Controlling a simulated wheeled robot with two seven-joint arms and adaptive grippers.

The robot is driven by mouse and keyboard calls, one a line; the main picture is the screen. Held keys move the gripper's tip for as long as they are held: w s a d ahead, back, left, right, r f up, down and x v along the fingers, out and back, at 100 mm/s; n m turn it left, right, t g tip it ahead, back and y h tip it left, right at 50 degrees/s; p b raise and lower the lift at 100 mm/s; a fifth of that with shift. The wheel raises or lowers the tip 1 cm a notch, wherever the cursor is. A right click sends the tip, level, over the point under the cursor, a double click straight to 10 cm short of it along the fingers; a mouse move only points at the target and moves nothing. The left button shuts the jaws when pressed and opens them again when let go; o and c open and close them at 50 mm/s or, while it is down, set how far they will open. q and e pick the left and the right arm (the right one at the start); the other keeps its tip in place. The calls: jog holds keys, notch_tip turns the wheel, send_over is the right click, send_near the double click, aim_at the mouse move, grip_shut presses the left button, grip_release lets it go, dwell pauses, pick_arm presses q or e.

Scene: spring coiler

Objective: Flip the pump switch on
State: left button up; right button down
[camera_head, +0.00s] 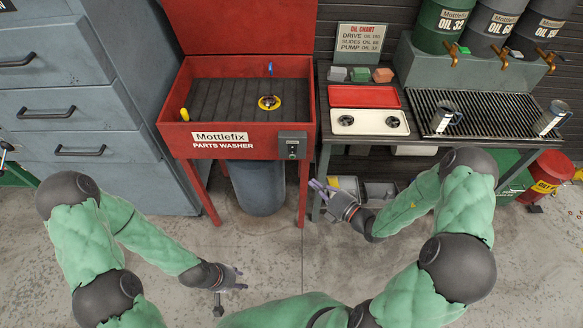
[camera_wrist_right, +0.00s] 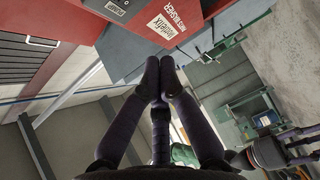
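The pump switch sits on a small dark grey box (camera_head: 292,146) at the front right corner of the red parts washer (camera_head: 178,138). The box also shows at the top of the right wrist view (camera_wrist_right: 106,9). The lever is too small to tell its position. My right gripper (camera_head: 318,186) is below and right of the box in the head view, apart from it. In the wrist view its two fingers (camera_wrist_right: 160,75) are together with nothing between them. My left gripper (camera_head: 240,279) is low over the floor, away from the washer; its finger opening is unclear.
A workbench (camera_head: 324,120) stands right of the washer with a red tray (camera_head: 364,97), a cream tray (camera_head: 369,122) and metal mugs (camera_head: 445,117). A blue-grey drum (camera_head: 257,187) is under the washer. Grey drawers (camera_head: 75,110) stand at left. The floor in front is clear.

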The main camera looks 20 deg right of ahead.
aim_at(292, 149)
jog(key=shift+d, duration=0.15)
jog(key=shift+w, duration=0.1)
jog(key=shift+w+d+b+x, duration=0.35)
jog(key=shift+b+x, duration=0.5)
jog(key=shift+x, duration=1.3)
jog(key=shift+w+d+b+x, duration=0.1)
jog(key=shift+d+b+x, duration=0.55)
jog(key=shift+x, duration=1.45)
jog(key=shift+w+d+b+x, duration=0.25)
jog(key=shift+b+x, duration=0.75)
jog(key=shift+x, duration=1.15)
jog(key=shift+f, duration=0.1)
